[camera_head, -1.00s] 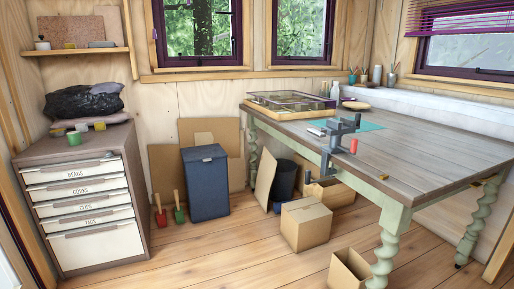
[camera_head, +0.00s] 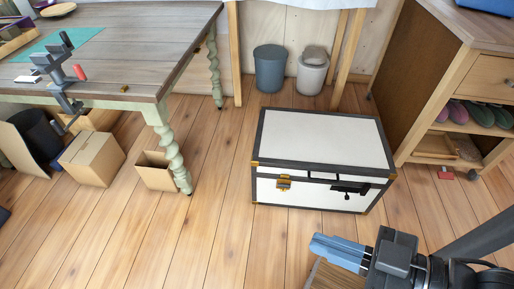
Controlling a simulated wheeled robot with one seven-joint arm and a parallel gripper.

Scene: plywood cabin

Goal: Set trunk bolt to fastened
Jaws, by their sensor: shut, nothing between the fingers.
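The trunk (camera_head: 322,140) is white with black edges and brass corners, and stands closed on the floor right of centre. A brass latch (camera_head: 284,183) is on the left of its front face. A dark bolt (camera_head: 350,189) with a small knob hanging down sits on the right of the front face. It is too small to tell whether the bolt is fastened. My gripper (camera_head: 337,251) has blue fingers and is at the bottom right, in front of the trunk in the picture and apart from it. Its fingers are shut and empty, pointing left.
A workbench (camera_head: 130,60) with cardboard boxes (camera_head: 92,158) under it stands at the left. Two bins (camera_head: 270,68) are behind the trunk. A wooden cabinet (camera_head: 440,75) with shoes is at the right. A wooden piece (camera_head: 328,276) shows below my gripper. Floor left of the trunk is clear.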

